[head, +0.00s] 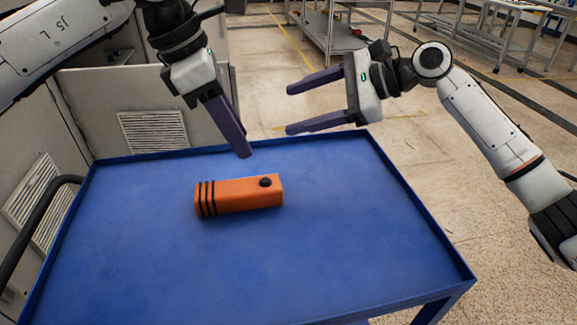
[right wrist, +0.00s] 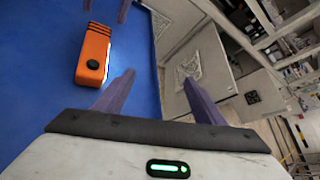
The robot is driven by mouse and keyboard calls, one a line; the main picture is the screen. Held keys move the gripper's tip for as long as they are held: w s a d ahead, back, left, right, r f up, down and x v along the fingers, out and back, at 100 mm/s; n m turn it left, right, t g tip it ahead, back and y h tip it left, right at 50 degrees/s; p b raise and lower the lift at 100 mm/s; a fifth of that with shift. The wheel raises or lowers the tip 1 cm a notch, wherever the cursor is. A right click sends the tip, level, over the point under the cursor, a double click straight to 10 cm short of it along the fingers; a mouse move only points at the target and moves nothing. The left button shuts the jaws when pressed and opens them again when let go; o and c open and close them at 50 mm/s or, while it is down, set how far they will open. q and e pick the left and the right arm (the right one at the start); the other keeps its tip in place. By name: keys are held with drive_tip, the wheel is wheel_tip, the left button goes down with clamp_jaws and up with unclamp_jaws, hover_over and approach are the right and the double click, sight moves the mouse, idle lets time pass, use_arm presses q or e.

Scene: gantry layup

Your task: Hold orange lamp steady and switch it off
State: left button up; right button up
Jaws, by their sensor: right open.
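The orange lamp (head: 238,194) lies on its side on the blue table, with dark bands at its left end and a black round knob (head: 265,182) near its right end. In the right wrist view the lamp (right wrist: 95,48) has a bright white strip along one side. My left gripper (head: 243,153) points down above the table, just behind the lamp and apart from it. Its two fingers show spread apart at the top of the right wrist view. My right gripper (head: 290,109) is open and empty, beyond the table's back edge, with its fingers pointing left.
The blue table (head: 330,245) has a low raised rim and is otherwise bare around the lamp. Grey panels with vents (head: 153,133) stand behind it at left. A metal shelf cart (head: 335,35) and benches stand farther back.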

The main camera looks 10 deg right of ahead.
sight(247, 185)
drive_tip(key=s+a+f+g+y, duration=0.1)
drive_tip(key=s+f+g, duration=0.1)
drive_tip(key=s+a+f+g+y, duration=0.1)
drive_tip(key=s+a+f+g, duration=0.1)
drive_tip(key=s+f, duration=0.1)
drive_tip(key=s+a+f+g, duration=0.1)
drive_tip(key=s+f, duration=0.2)
drive_tip(key=shift+a+f+m+g+y, duration=0.1)
drive_tip(key=shift+a+m+g+y, duration=0.15)
drive_tip(key=shift+m+g+y, duration=0.15)
drive_tip(key=x, duration=1)
drive_tip(key=c, duration=1.2)
use_arm(q)
clamp_jaws()
use_arm(e)
drive_tip(key=shift+c, duration=0.4)
use_arm(q)
drive_tip(key=shift+d, duration=0.1)
